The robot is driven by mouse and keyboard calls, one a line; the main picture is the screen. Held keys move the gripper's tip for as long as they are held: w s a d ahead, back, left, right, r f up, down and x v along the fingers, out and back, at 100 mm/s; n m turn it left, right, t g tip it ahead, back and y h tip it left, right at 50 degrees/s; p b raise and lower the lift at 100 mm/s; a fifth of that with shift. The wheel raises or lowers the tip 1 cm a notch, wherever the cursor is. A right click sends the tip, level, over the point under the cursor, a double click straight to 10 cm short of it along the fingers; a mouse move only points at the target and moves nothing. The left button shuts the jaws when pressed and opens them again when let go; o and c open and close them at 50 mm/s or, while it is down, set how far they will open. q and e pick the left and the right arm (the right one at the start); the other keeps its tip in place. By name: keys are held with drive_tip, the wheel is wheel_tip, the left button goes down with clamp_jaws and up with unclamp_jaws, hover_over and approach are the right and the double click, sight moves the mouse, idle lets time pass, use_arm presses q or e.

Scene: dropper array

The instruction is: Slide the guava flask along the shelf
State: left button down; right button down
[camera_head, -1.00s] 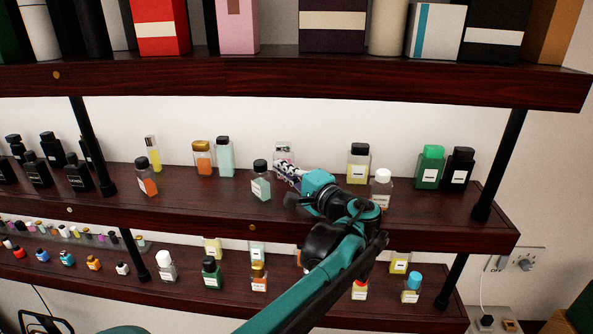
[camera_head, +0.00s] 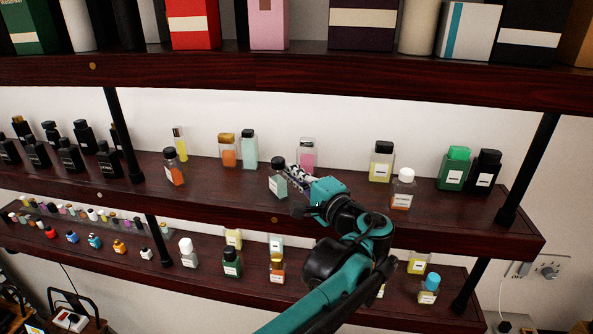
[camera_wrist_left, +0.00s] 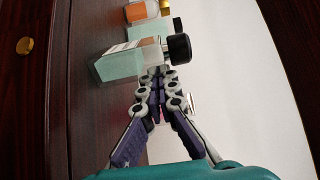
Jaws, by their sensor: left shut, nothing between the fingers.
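A pale green square flask with a black cap and white label (camera_head: 279,185) stands near the front of the middle shelf (camera_head: 340,215). I take it for the guava flask; its label is too small to read. My left gripper (camera_head: 291,173) is shut and empty, with its fingertips against or very close to the right side of this flask. In the left wrist view the flask (camera_wrist_left: 118,65) lies just beyond the shut fingertips (camera_wrist_left: 155,74), its black cap to the right. My right gripper is not in view.
A pinkish clear flask (camera_head: 307,152) stands just behind my fingers. An aqua flask (camera_head: 249,152) and an orange flask with a gold cap (camera_head: 228,153) stand further left. A white-capped flask (camera_head: 402,190) stands right of my wrist. Open shelf lies left of the green flask.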

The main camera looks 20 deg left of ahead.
use_arm(q)
drive_tip(key=shift+d, duration=0.1)
drive_tip(key=shift+d, duration=0.15)
drive_tip(key=v, duration=1.1)
drive_tip(key=shift+s+d, duration=0.3)
